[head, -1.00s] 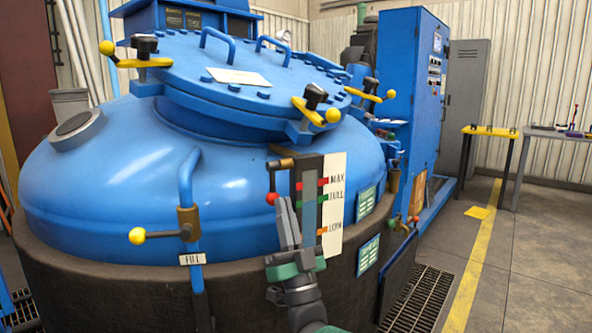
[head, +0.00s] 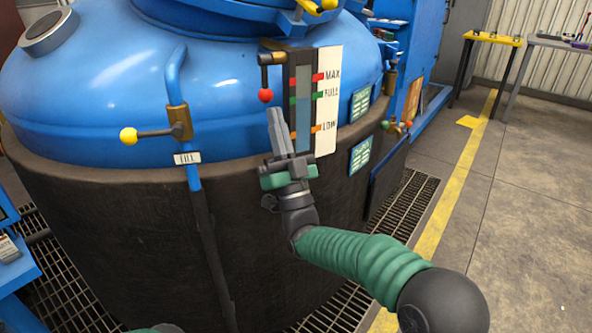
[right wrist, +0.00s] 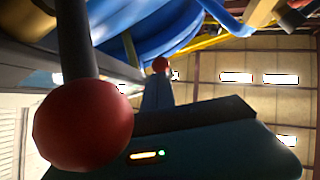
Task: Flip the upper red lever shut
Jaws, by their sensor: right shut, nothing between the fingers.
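The upper red lever (head: 266,95) is a dark handle with a red ball end. It hangs straight down from a brass fitting (head: 271,58) at the top left of the level gauge. My right gripper (head: 274,112) points up with its fingers together and empty, the tips just below the red ball. A contact cannot be told. In the right wrist view the fingertips (right wrist: 157,84) point at a small red ball (right wrist: 160,64). A second, large red ball (right wrist: 83,125) on a dark rod is close to the camera at left.
The level gauge (head: 304,110) with its MAX, FULL and LOW plate (head: 328,100) is just right of the fingers. A fill pipe with a yellow-ball lever (head: 129,135) stands left. The blue furnace (head: 90,110) is behind. Open floor (head: 530,210) lies at the right.

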